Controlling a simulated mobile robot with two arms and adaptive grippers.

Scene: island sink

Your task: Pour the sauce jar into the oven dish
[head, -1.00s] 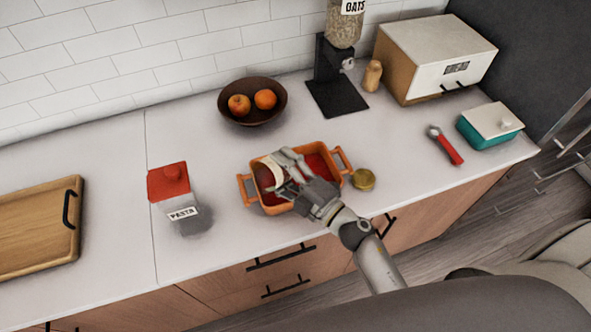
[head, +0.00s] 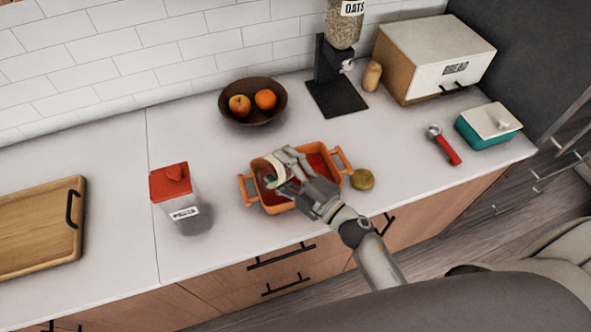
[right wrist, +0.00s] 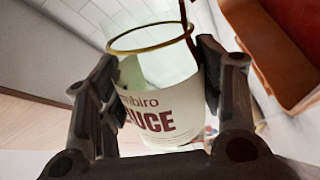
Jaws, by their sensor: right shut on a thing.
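The oven dish (head: 247,191) is orange with two handles and stands on the counter, with red sauce inside. My right gripper (head: 284,171) is shut on the sauce jar (head: 271,168) and holds it tilted above the dish. In the right wrist view the jar (right wrist: 160,95) is clear glass with a gold rim and a white label reading "UCE", between the two fingers. A thin dark red streak runs by its mouth. The dish (right wrist: 262,50) shows at the upper right there. My left gripper is not in view.
A gold lid (head: 362,180) lies right of the dish. A red-topped pasta container (head: 172,190) stands left of it, and a fruit bowl (head: 252,118) behind. A red-handled tool (head: 446,150) and teal box (head: 487,127) are at the right. Counter between them is clear.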

